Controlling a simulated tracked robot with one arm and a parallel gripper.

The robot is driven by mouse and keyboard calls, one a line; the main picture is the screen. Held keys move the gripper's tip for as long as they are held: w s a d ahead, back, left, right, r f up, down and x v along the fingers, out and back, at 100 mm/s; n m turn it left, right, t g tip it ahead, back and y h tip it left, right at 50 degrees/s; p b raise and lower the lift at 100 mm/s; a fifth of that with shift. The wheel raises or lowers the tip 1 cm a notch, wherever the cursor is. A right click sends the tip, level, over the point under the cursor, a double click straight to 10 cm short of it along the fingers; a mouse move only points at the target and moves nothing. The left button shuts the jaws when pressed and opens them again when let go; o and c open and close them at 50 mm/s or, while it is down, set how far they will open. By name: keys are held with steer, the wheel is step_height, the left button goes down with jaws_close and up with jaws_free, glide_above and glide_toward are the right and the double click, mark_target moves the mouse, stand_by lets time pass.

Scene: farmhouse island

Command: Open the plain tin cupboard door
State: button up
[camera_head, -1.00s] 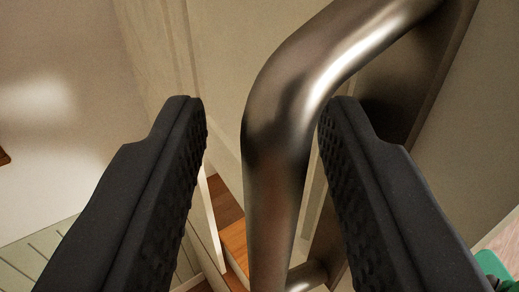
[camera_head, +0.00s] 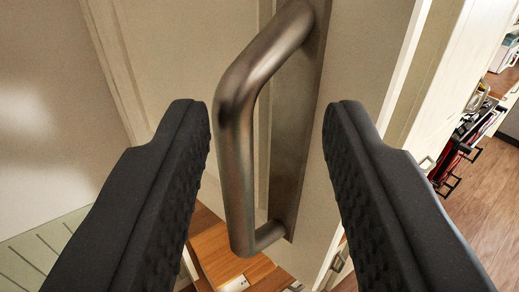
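A cream panelled door (camera_head: 360,60) fills the middle of the view. My gripper (camera_head: 268,112) is open. In the picture the handle lies between the two black fingers, nearer the left one, and shows no contact with either. The handle seems to be beyond the fingertips. The fingers hide the parts of the door behind them.
A pale wall (camera_head: 40,120) stands at the left, with green-grey boards (camera_head: 40,245) below. Wooden surfaces (camera_head: 225,250) show under the handle. At the right are other cabinets, dark and red items (camera_head: 460,150) and a clear wooden floor (camera_head: 470,210).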

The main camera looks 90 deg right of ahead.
steer(key=s+b, duration=0.3)
steer(key=s, duration=0.3)
steer(key=shift+s+r, duration=0.3)
steer(key=shift+r, duration=0.05)
steer(key=shift+d, duration=0.1)
